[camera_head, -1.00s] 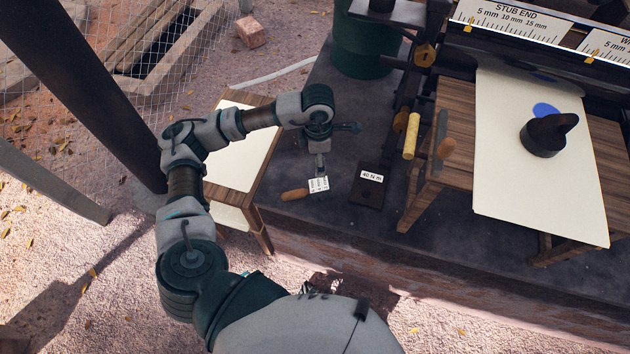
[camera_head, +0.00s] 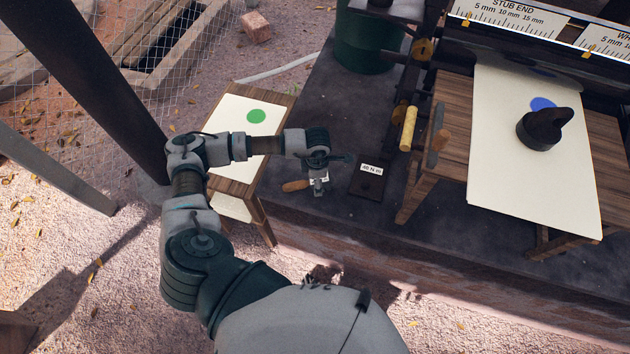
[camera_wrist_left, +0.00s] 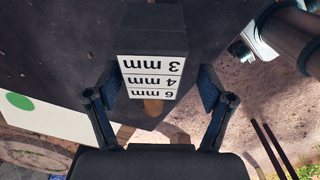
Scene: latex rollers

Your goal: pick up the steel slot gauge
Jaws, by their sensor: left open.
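The steel slot gauge has a white label face and a wooden handle (camera_head: 295,185). In the head view it lies on the dark bench top, its label partly hidden by my left gripper (camera_head: 319,184). In the left wrist view the gauge (camera_wrist_left: 152,66) shows lines for 3 mm, 4 mm and 6 mm. My left gripper (camera_wrist_left: 158,84) is open, with one finger on each side of the gauge and a visible gap on both sides. The handle points down toward the palm in that view. My right gripper is not in view.
A dark labelled block (camera_head: 367,184) lies just right of the gauge. A small table (camera_head: 225,115) with a green disc (camera_head: 256,116) stands to the left. On the right, a dark handled weight (camera_head: 541,130) sits on a pale sheet (camera_head: 520,190). A yellow roller (camera_head: 408,128) hangs nearby.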

